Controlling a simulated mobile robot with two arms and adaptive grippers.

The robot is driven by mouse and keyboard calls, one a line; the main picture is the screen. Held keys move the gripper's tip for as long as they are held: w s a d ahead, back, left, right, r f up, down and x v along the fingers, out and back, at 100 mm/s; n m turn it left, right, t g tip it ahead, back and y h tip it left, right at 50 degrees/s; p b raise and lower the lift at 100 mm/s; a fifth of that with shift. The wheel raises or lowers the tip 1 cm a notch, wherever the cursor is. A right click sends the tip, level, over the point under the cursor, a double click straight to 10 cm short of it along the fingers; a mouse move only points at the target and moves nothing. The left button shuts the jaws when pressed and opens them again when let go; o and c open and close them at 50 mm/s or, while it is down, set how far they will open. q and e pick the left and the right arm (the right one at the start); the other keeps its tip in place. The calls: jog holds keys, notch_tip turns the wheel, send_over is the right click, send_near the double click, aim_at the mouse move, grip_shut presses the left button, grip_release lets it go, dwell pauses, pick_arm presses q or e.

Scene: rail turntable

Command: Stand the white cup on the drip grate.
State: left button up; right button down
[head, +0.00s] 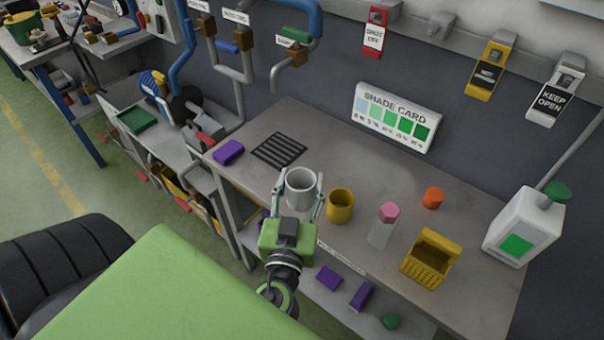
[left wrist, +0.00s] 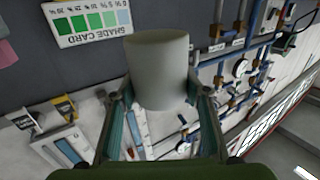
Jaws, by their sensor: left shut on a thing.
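The white cup (head: 301,190) is upright near the front edge of the grey bench. My left gripper (head: 300,200) is shut on it, one finger on each side. In the left wrist view the cup (left wrist: 158,70) fills the space between the fingers of my left gripper (left wrist: 160,115). Whether its base touches the bench is hard to tell. The drip grate (head: 279,150) is a dark slotted panel on the bench top, behind and left of the cup, with nothing on it. My right gripper is not in view.
A yellow cup (head: 340,206) stands close right of the white cup. Farther right are a pink-topped block (head: 383,226), an orange piece (head: 432,198), a yellow basket (head: 431,258) and a white jug (head: 524,227). A purple block (head: 228,152) lies left of the grate. Pipes hang behind.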

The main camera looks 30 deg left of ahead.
aim_at(306, 192)
pick_arm(q)
jog(key=shift+s+d+r, duration=0.2)
jog(key=shift+s+d, duration=0.1)
jog(key=shift+s, duration=0.15)
jog(key=shift+s+d+r, duration=0.15)
jog(key=shift+s+d, duration=0.1)
jog(key=shift+s, duration=0.15)
jog(key=s+d+f+m+t+h+b, duration=0.25)
jog(key=s+d+m+h, duration=0.2)
jog(key=d+h, duration=0.3)
jog(key=w+a+r+n+y, duration=0.1)
jog(key=a+y, duration=0.1)
jog(key=w+a+r+n+g+y+p, duration=0.1)
jog(key=a+y, duration=0.1)
jog(key=w+a+r+n+y, duration=0.1)
jog(key=y, duration=0.1)
jog(key=shift+w+a+g+p, duration=0.25)
jog(key=shift+a+g+p, duration=0.1)
jog(key=shift+a, duration=0.05)
jog(key=shift+w+a+n+g+y, duration=0.3)
jog(key=shift+a+n+g+y, duration=0.1)
jog(key=shift+a+n+y, duration=0.35)
